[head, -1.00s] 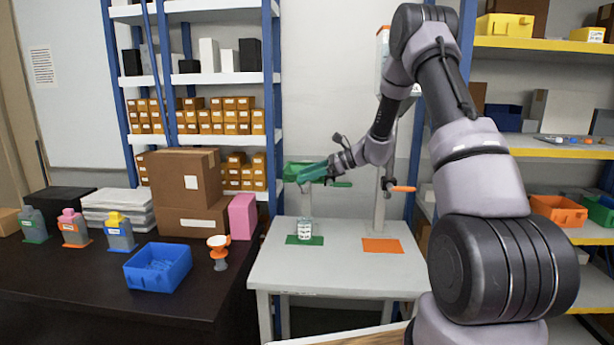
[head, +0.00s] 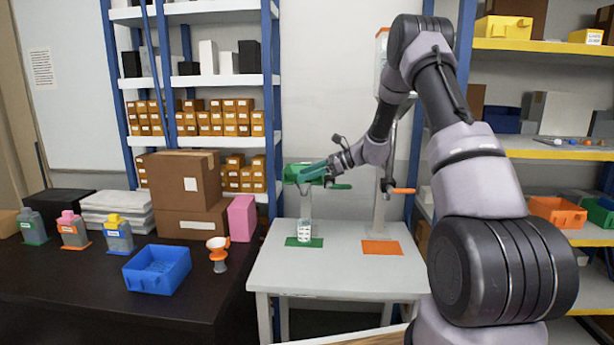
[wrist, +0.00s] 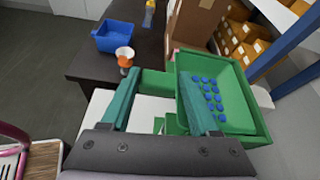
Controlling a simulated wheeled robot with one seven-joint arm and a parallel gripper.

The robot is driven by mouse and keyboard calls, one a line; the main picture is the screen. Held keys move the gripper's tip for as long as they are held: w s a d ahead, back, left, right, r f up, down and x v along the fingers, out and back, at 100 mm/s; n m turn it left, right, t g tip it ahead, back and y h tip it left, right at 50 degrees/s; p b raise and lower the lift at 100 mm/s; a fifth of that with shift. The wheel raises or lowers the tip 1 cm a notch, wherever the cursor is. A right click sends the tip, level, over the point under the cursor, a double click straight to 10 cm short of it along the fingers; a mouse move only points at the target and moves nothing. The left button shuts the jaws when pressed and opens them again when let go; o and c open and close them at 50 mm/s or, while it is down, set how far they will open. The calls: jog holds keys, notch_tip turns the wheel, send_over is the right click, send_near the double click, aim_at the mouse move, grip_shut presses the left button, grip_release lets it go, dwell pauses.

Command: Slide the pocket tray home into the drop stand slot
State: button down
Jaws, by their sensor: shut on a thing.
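The drop stand stands at the left of the grey table, with a green hopper (head: 298,173) at its top. In the wrist view the hopper (wrist: 248,118) is open and holds several blue round pieces (wrist: 207,95). My gripper (head: 308,173) is at the hopper's height, right in front of it. In the wrist view its teal fingers (wrist: 160,82) stand either side of a green block (wrist: 157,84), which seems to be the pocket tray. How deep it sits in the slot is hidden. A clear jar (head: 304,231) stands below on a green mat (head: 291,242).
A second stand with an orange-tipped lever (head: 403,190) rises behind an orange mat (head: 382,247). The dark table at left holds a blue bin (head: 157,269), an orange-and-white cup (head: 218,254), bottles and cardboard boxes (head: 185,190). The grey table's front is clear.

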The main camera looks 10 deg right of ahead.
jog(key=shift+w+d, duration=0.1)
jog(key=shift+w, duration=0.15)
jog(key=shift+c, duration=0.2)
grip_release()
jog(key=shift+d, duration=0.1)
